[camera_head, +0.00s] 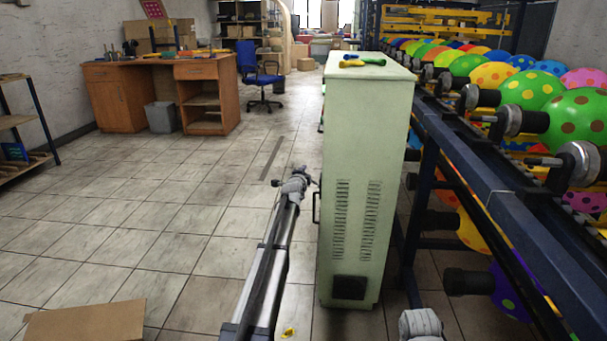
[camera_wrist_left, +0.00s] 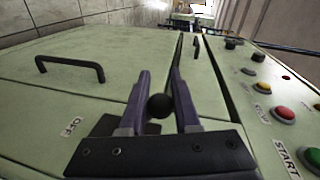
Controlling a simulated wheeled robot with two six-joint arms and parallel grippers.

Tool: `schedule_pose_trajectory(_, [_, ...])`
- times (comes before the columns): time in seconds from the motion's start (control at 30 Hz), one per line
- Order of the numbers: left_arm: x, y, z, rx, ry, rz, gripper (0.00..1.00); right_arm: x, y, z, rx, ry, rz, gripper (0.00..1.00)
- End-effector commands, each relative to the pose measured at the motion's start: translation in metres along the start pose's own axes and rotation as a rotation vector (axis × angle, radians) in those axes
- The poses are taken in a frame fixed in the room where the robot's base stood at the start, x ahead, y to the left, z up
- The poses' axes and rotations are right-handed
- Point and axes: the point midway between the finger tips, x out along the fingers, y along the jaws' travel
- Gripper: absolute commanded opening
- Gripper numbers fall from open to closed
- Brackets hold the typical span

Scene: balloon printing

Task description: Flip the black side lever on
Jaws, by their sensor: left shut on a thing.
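The green cabinet (camera_head: 352,190) stands in the middle of the head view. My left gripper (camera_head: 307,180) is at its left side in that view. In the left wrist view, the black side lever (camera_wrist_left: 159,105) shows as a round black knob between the two fingers of my left gripper (camera_wrist_left: 161,80). The gripper is shut on it. The lever's stem is hidden behind the gripper. An OFF label (camera_wrist_left: 72,127) is on the green panel to the left of the knob. My right gripper is not seen.
A black handle (camera_wrist_left: 70,66) sits on the panel. A control strip carries a red button (camera_wrist_left: 285,114), a green button (camera_wrist_left: 312,157) and a START label (camera_wrist_left: 285,160). A balloon rack (camera_head: 480,170) stands right of the cabinet.

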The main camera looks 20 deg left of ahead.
Motion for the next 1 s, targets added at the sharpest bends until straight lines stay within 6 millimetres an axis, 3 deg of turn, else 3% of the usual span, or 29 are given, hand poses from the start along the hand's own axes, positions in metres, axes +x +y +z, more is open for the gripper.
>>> schedule_pose_trajectory(0.37, [-0.0004, 0.0016, -0.0045, 0.003, 0.004, 0.005, 0.0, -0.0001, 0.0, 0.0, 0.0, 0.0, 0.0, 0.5])
schedule_pose_trajectory(0.4, [-0.0004, 0.0017, -0.0046, 0.002, 0.005, 0.005, 0.33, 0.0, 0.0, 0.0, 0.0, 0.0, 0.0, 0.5])
schedule_pose_trajectory(0.63, [-0.0004, 0.001, -0.0029, 0.003, 0.003, 0.003, 0.59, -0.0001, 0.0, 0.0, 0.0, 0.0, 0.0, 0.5])
schedule_pose_trajectory(1.0, [-0.0045, 0.0003, -0.0016, 0.003, 0.001, 0.002, 0.6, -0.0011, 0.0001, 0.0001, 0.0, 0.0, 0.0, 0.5])
